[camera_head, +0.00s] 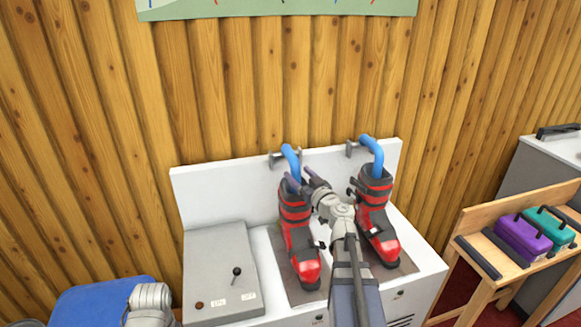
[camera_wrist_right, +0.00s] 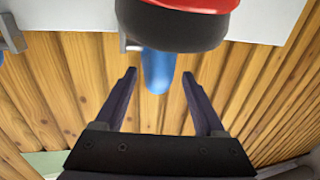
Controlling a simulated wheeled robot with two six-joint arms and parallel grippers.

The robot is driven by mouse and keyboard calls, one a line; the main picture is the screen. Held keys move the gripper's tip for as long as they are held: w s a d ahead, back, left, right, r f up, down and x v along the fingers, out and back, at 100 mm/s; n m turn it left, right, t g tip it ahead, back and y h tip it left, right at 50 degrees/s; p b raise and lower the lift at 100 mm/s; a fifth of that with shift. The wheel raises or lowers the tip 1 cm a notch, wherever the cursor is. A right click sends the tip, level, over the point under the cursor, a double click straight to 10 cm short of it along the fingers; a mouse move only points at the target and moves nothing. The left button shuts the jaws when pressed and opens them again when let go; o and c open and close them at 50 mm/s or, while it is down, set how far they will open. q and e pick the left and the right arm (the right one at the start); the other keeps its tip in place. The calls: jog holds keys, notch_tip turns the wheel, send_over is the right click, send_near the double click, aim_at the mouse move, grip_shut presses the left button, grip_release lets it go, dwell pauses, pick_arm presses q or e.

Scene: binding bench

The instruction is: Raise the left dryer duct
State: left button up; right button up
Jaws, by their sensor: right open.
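The left dryer duct (camera_head: 291,160) is a blue bent tube that comes from a wall bracket and goes down into the top of the left red and black boot (camera_head: 297,230). My right gripper (camera_head: 300,179) is open close to this duct, above the boot's top. In the right wrist view the blue duct (camera_wrist_right: 157,72) shows between the two open fingers (camera_wrist_right: 159,74), with the boot (camera_wrist_right: 175,25) at the top of the picture. I cannot tell how deep the duct lies between the fingers. My left gripper is out of view.
The right duct (camera_head: 374,152) goes into the right boot (camera_head: 375,205). A grey control box (camera_head: 222,270) with a lever stands at left. A blue object (camera_head: 85,303) is at lower left. A wooden bench (camera_head: 520,210) at right carries purple (camera_head: 523,236) and teal (camera_head: 550,227) cases.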

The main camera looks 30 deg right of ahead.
jog(key=w, duration=0.6)
jog(key=shift+d, duration=0.15)
jog(key=shift+s, duration=0.1)
grip_shut()
dwell(1.1)
